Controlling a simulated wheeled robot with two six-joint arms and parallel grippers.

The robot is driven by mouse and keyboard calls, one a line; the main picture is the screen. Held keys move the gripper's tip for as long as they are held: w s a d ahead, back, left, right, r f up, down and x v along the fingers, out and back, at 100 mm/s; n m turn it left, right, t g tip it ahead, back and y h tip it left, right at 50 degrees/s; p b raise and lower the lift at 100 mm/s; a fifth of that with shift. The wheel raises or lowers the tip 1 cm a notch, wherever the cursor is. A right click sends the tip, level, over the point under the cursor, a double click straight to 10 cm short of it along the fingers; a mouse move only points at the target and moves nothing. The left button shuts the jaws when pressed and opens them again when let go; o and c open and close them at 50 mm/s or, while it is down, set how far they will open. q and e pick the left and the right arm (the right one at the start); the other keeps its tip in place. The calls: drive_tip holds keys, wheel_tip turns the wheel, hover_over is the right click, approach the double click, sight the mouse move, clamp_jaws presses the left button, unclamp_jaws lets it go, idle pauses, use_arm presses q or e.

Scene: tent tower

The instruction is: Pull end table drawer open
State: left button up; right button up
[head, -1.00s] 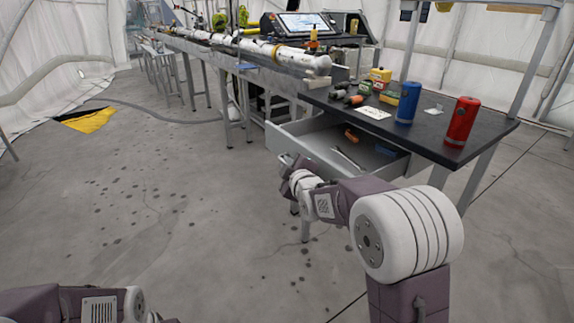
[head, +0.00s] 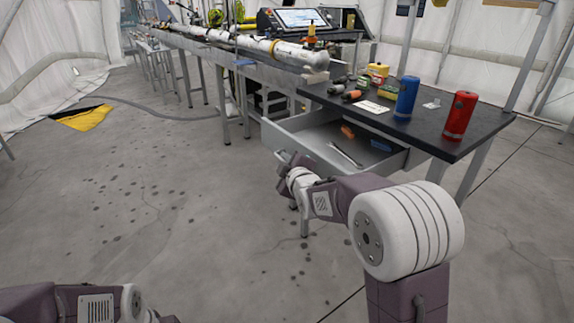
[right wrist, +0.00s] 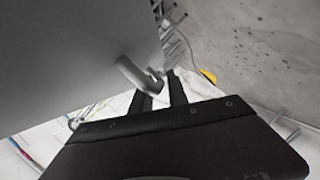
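The end table (head: 470,124) has a black top and stands at the right in the head view. Its grey drawer (head: 294,132) is pulled well out and shows its inside. An orange item (head: 347,131) and a thin metal tool (head: 345,153) lie in it. My right gripper (head: 283,158) is at the drawer's front. In the right wrist view, the grey drawer handle (right wrist: 133,74) reaches between the two dark fingers of my right gripper (right wrist: 161,92), with a gap beside one finger. The left gripper is out of view; only part of my left arm shows at the bottom left.
A blue canister (head: 406,98), a red canister (head: 459,115) and several small items stand on the table top. A long bench with a white tube (head: 285,52) runs behind.

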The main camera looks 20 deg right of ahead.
drive_tip(key=p+v, duration=0.2)
drive_tip(key=v, duration=0.6)
drive_tip(key=shift+s, duration=0.2)
